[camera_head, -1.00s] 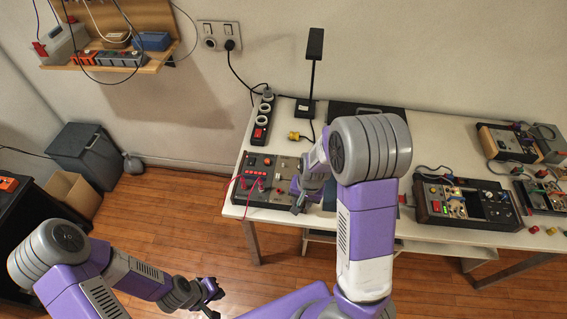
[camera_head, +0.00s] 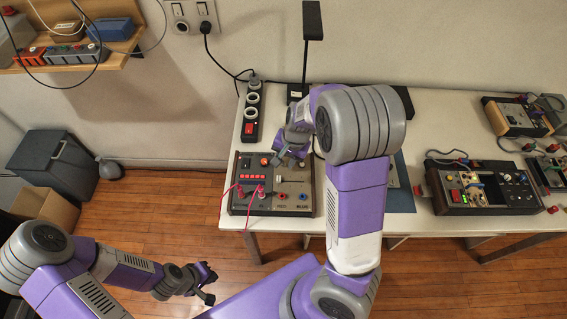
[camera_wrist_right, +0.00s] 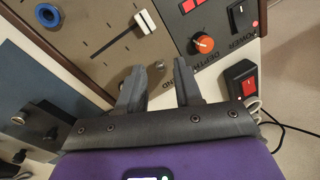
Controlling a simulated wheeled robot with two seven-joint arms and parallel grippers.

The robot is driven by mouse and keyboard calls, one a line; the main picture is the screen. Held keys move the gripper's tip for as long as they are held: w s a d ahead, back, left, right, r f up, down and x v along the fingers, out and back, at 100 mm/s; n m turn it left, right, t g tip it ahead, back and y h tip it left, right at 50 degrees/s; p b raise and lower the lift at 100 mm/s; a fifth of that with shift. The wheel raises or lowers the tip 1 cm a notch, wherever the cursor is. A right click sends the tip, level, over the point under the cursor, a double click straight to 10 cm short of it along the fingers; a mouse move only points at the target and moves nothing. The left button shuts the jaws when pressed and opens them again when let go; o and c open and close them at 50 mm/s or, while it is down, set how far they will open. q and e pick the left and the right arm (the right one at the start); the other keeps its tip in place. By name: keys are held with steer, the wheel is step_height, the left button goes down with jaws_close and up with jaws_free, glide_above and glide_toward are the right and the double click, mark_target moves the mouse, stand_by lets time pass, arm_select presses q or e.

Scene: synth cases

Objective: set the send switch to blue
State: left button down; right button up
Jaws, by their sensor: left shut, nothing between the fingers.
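The console (camera_head: 243,166) on the table carries a slider with a white cap (camera_wrist_right: 144,23) in a dark slot. The cap sits toward the slot's upper-right end in the right wrist view. A blue ring socket (camera_wrist_right: 47,19) lies left of the slot. My right gripper (camera_wrist_right: 158,72) is open, its fingers apart and empty, over the panel just below the slider and beside the orange knob (camera_wrist_right: 203,43). In the head view the right gripper (camera_head: 281,157) hides part of the console. My left gripper (camera_head: 210,286) is shut and empty, away from the table.
A power strip (camera_head: 251,112) with a red switch stands behind the console. Red cables (camera_head: 237,187) plug into the console's front left. A black lamp (camera_head: 312,20) rises behind. Another device (camera_head: 475,196) stands to the right.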

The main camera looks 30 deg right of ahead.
steer(key=shift+x, duration=0.8)
jaws_close()
